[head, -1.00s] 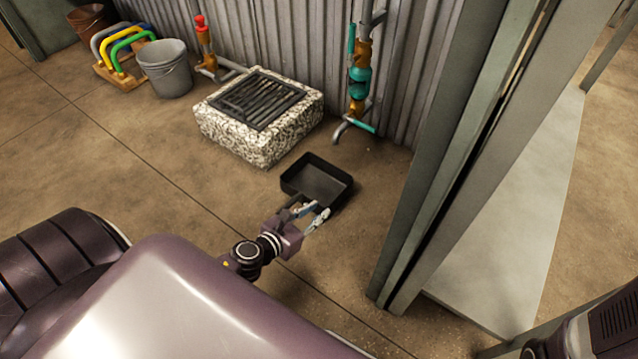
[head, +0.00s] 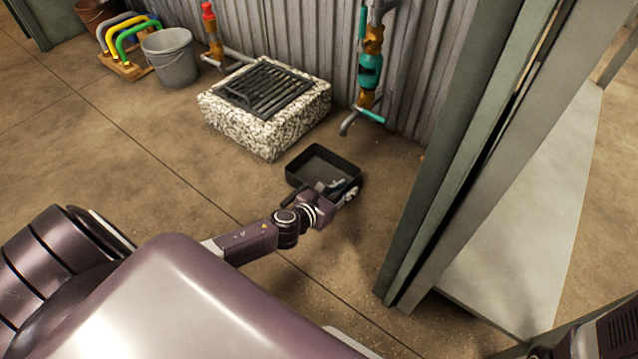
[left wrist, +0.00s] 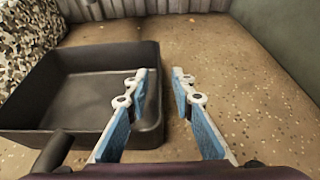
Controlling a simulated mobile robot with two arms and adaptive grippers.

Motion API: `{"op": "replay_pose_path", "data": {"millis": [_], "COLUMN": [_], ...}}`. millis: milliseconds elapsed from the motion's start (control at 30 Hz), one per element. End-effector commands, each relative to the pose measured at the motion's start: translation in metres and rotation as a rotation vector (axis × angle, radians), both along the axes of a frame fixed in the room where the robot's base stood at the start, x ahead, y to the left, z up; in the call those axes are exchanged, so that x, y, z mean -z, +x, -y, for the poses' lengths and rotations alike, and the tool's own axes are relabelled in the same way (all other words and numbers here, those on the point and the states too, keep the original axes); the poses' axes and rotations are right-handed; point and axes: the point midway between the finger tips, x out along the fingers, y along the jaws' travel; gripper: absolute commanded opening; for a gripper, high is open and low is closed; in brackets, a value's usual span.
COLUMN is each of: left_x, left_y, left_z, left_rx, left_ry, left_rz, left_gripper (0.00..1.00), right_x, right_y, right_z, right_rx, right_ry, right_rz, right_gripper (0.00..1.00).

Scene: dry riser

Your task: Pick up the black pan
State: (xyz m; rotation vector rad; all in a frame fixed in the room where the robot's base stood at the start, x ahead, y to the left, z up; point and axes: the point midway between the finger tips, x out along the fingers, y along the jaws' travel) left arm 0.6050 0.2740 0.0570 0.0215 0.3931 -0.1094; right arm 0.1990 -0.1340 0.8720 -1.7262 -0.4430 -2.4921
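The black pan (head: 322,164) is a rectangular, open-topped tray lying on the floor in front of the stone block. In the left wrist view the pan (left wrist: 62,92) fills the left half, with a dark stub like a handle at its lower left. My left gripper (head: 347,190) is at the pan's near right corner. In the left wrist view the left gripper (left wrist: 160,82) is open, with one finger over the pan's right side and the other outside it above the floor. My right gripper is not in view.
A speckled stone block with a grate (head: 264,128) stands behind the pan. Pipes with a teal valve (head: 369,72) run along the corrugated wall. A green-grey door frame (head: 450,165) rises close on the right. A grey bucket (head: 172,62) stands at upper left. Floor left of the pan is clear.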

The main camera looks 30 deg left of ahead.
Motion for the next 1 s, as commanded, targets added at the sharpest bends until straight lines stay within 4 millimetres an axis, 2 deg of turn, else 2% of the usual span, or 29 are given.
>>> {"op": "replay_pose_path", "data": {"millis": [167,367,833,1000], "left_x": [-0.0007,-0.0008,-0.0018,-0.0091], "left_y": [-0.0001,-0.0003,0.0,0.0002], "left_z": [-0.0001,0.0,-0.0001,-0.0002], "left_rx": [0.0,0.0,0.0,0.0], "left_ry": [0.0,0.0,0.001,0.001], "left_rz": [0.0,0.0,0.001,0.002], "left_gripper": [0.21,0.0,0.0,0.0], "right_x": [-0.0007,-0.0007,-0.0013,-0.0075], "right_y": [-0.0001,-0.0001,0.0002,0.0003], "right_z": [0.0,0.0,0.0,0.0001], "right_rx": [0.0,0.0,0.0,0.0], "right_ry": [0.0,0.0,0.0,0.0], "right_rz": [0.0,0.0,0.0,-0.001], "right_gripper": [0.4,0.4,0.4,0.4]}}
